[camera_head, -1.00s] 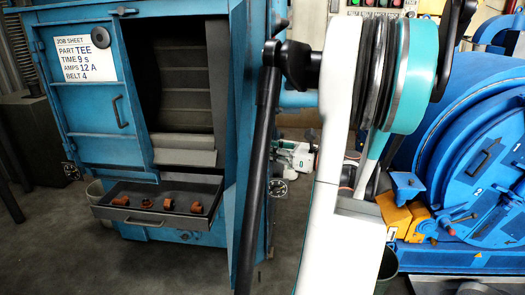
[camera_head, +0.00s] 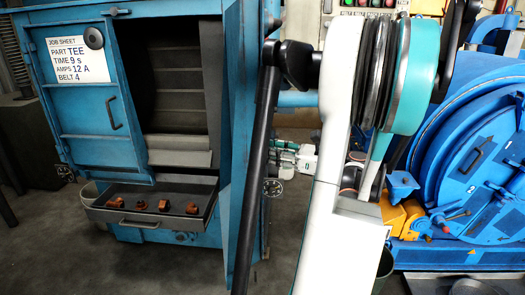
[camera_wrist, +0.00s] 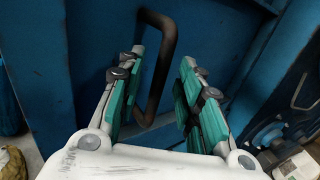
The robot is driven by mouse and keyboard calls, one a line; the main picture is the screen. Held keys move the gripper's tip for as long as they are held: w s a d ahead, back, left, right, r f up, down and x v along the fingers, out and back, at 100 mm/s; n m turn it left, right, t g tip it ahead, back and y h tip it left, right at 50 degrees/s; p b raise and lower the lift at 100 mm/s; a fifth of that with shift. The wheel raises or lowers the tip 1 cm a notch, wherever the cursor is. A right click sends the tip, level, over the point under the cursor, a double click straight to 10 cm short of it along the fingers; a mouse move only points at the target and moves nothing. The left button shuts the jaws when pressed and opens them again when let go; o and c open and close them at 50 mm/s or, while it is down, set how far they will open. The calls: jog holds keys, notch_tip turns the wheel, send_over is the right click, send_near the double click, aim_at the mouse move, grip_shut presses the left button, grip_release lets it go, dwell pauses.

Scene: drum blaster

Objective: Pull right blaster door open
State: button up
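The right blaster door (camera_head: 238,110) is a blue panel seen nearly edge-on at the right of the machine's opening; it stands swung outward. In the wrist view a blue door face (camera_wrist: 95,45) fills the background, with a dark bent bar handle (camera_wrist: 168,50). My gripper (camera_wrist: 162,60) is open, its two teal-padded fingers on either side of the handle, with visible gaps. I cannot tell whether either finger touches it. In the head view my gripper (camera_head: 292,158) is small and partly hidden beyond the door and my arm.
The left door (camera_head: 90,110) carries a job sheet (camera_head: 75,60) and its own handle (camera_head: 114,113). A pulled-out drawer (camera_head: 98,205) holds several orange parts (camera_head: 164,205). A large blue drum machine (camera_head: 470,165) stands at right. Floor is clear in front.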

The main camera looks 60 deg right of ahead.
jog(key=s, duration=0.9)
jog(key=shift+d, duration=0.35)
